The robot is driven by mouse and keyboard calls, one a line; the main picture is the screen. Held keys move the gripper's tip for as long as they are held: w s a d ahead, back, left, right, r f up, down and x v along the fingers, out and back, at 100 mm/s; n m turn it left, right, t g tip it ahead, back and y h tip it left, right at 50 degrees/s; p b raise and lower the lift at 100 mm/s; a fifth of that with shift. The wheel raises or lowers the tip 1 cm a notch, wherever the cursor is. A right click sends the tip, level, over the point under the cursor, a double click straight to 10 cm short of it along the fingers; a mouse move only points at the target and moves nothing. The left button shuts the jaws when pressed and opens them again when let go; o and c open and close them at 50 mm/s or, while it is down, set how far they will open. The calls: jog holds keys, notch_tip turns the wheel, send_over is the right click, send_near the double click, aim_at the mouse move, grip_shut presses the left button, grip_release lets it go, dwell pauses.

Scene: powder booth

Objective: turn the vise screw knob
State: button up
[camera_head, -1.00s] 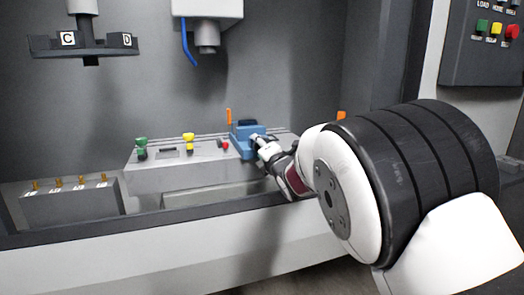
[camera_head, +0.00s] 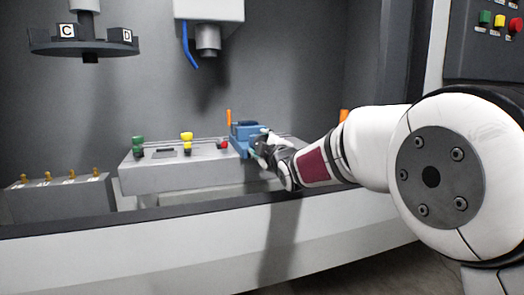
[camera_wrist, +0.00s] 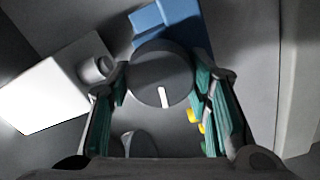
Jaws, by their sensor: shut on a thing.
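The blue vise (camera_head: 243,130) stands at the right end of the grey fixture in the head view; part of its blue body (camera_wrist: 165,22) also shows at the top of the wrist view. The vise screw knob (camera_wrist: 160,72) is a round dark grey knob with a white mark pointing toward the bottom of the wrist view. My gripper (camera_wrist: 160,88) has its green-padded fingers on either side of the knob and is shut on it. In the head view my gripper (camera_head: 262,150) is at the front of the vise and hides the knob.
Left of the vise are a red knob (camera_head: 222,145), a yellow knob (camera_head: 187,142) and a green knob (camera_head: 138,145) on the grey block. A row of brass toggles (camera_head: 70,175) is at far left. An orange handle (camera_head: 229,117) stands behind the vise. A blue hose (camera_head: 188,47) hangs above.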

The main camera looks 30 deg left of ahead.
jog(key=m+b, duration=0.1)
jog(key=m, duration=0.2)
jog(key=shift+w+d+m, duration=0.1)
jog(key=shift+d+m, duration=0.05)
jog(key=shift+m, duration=0.25)
jog(key=m+b, duration=0.1)
jog(key=m, duration=0.2)
jog(key=shift+m, duration=0.3)
jog(key=m+b, duration=0.2)
jog(key=m, duration=0.4)
jog(key=shift+w, duration=0.1)
jog(key=shift+m, duration=0.3)
jog(key=o, duration=1.2)
jog(key=shift+r, duration=0.1)
